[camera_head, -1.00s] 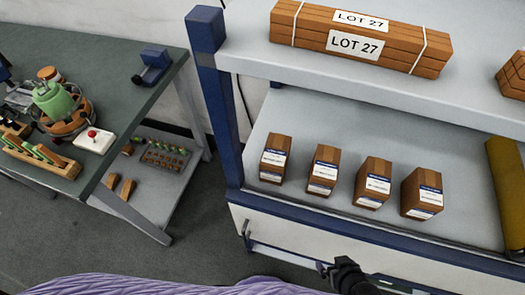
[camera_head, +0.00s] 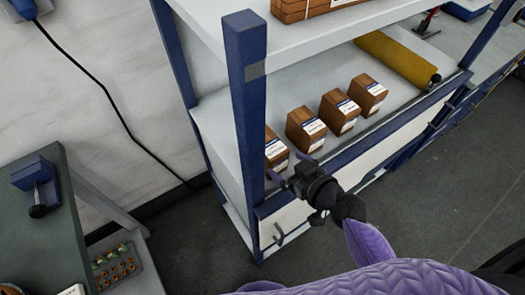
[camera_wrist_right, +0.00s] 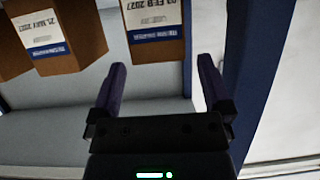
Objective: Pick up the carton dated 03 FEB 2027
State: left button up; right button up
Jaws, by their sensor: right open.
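Several brown cartons with white and blue labels stand in a row on the lower shelf. The wrist view, which is upside down, shows "03 FEB 2027" on one carton (camera_wrist_right: 157,45). It stands closest to the blue post there, so it matches the leftmost carton (camera_head: 276,150) in the head view, partly hidden by the post. My right gripper (camera_head: 287,167) is open and empty in front of it at the shelf edge. In the wrist view its fingertips (camera_wrist_right: 161,65) are spread, short of the carton and apart from it. My left gripper is out of view.
The neighbouring carton (camera_wrist_right: 55,50) carries a label that seems to read 21 MAY. Other cartons (camera_head: 338,112) stand close by. The blue post (camera_head: 247,100) rises left of my gripper. The upper shelf (camera_head: 300,38) overhangs the row. A yellow roll (camera_head: 397,60) lies farther right.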

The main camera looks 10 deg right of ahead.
aim_at(273, 152)
jog(key=x, duration=0.6)
jog(key=shift+w+r, duration=0.1)
jog(key=shift+w, duration=0.4)
jog(key=c, duration=1.3)
